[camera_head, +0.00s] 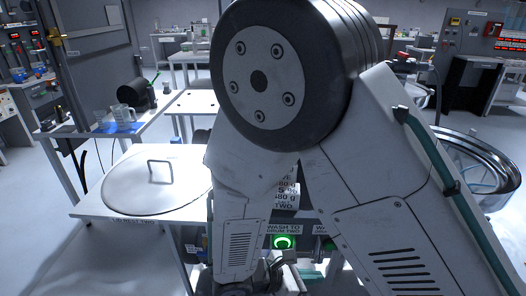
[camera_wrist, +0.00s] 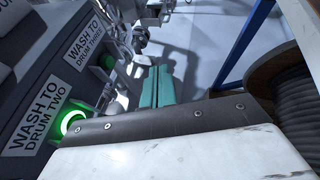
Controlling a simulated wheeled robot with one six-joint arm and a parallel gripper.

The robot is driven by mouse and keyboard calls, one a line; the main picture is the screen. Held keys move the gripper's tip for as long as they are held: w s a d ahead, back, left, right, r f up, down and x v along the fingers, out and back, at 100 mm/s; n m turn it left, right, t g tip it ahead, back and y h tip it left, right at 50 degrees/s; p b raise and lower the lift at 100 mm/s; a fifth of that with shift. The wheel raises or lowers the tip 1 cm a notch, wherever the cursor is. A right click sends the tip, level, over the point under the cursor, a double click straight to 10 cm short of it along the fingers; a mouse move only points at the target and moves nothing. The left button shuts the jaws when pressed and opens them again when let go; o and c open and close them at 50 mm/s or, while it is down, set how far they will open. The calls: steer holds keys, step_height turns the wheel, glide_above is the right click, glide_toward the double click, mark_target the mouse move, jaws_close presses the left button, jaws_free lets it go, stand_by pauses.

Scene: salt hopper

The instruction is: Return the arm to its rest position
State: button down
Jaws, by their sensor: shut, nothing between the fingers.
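My gripper (camera_wrist: 158,86) shows in the wrist view as two teal fingers side by side, shut with nothing between them. Near the fingers, to their left, is a dark panel with a glowing green ring button (camera_wrist: 73,122) and a sign (camera_wrist: 38,115) reading "WASH TO DRUM TWO". My gripper and the button are apart. In the head view my folded arm fills the middle and right. The lit green button (camera_head: 283,242) shows low between my arm links, and my wrist is mostly hidden at the bottom edge.
A round metal lid (camera_head: 157,190) with a handle lies on a white table at left. A bench (camera_head: 160,112) with beakers stands behind it. A large open metal drum (camera_head: 480,165) is at right. A blue frame post (camera_wrist: 246,42) and a dark ribbed cylinder (camera_wrist: 290,88) are right of the fingers.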

steer(key=s+d+r+m+y, duration=0.4)
steer(key=r+m, duration=0.3)
steer(key=r, duration=0.2)
steer(key=s+d+r+m+g+y, duration=0.1)
steer(key=s+d+r+m+y, duration=0.2)
steer(key=d+r+m, duration=0.3)
steer(key=s+d+r+m+y, duration=0.4)
steer(key=d+r+m+y, duration=0.1)
steer(key=r+m, duration=0.4)
step_height(320, 180, up, 3)
steer(key=shift+s+f+g+y, duration=0.1)
steer(key=shift+s+g+y, duration=0.2)
steer(key=shift+s+g, duration=0.1)
